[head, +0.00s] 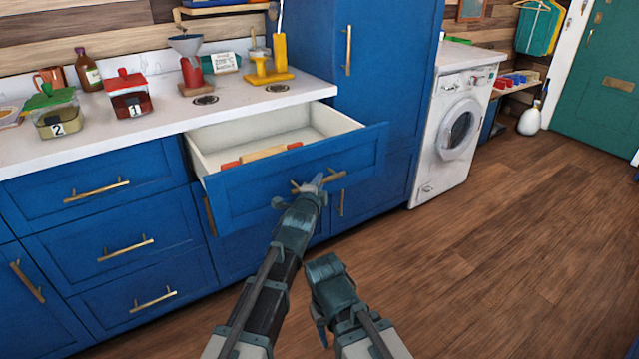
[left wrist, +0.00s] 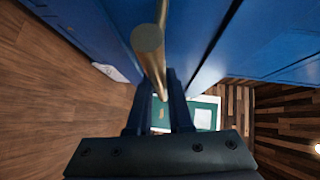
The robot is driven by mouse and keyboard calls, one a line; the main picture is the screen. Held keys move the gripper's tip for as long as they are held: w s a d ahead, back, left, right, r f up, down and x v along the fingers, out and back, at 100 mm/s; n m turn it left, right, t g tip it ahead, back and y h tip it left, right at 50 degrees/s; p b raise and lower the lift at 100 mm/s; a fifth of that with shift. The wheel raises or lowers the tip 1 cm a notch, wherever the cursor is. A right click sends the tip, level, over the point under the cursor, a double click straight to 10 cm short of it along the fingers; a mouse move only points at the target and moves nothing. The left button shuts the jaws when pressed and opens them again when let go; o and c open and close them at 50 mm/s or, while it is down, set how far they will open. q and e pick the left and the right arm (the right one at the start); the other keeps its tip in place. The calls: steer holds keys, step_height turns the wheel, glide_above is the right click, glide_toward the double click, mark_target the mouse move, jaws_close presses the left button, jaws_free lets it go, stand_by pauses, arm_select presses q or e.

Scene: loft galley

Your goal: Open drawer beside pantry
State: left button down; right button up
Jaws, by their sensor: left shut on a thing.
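The drawer (head: 300,171) beside the tall blue pantry (head: 382,75) is pulled well out from the counter. Its blue front has a brass handle (head: 334,176). Inside the pale drawer box lie a wooden piece and red pieces. My left gripper (head: 312,186) is at the middle of the drawer front, shut on the handle. In the left wrist view the brass bar (left wrist: 150,52) runs between the two dark fingers. My right arm's end (head: 325,275) is low in the head view, away from the drawer; its fingers do not show clearly.
The counter (head: 150,128) holds lidded containers, a bottle and a yellow stand (head: 266,62). A white washing machine (head: 456,130) stands right of the pantry. The wooden floor (head: 500,260) to the right is clear.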

stand_by(0.3)
arm_select(q)
steer(key=c, duration=0.8)
jaws_free()
steer(key=shift+c, duration=0.2)
steer(key=p+v, duration=0.1)
steer(key=v, duration=1.2)
steer(key=shift+s+p, duration=0.4)
steer(key=shift+r, duration=0.1)
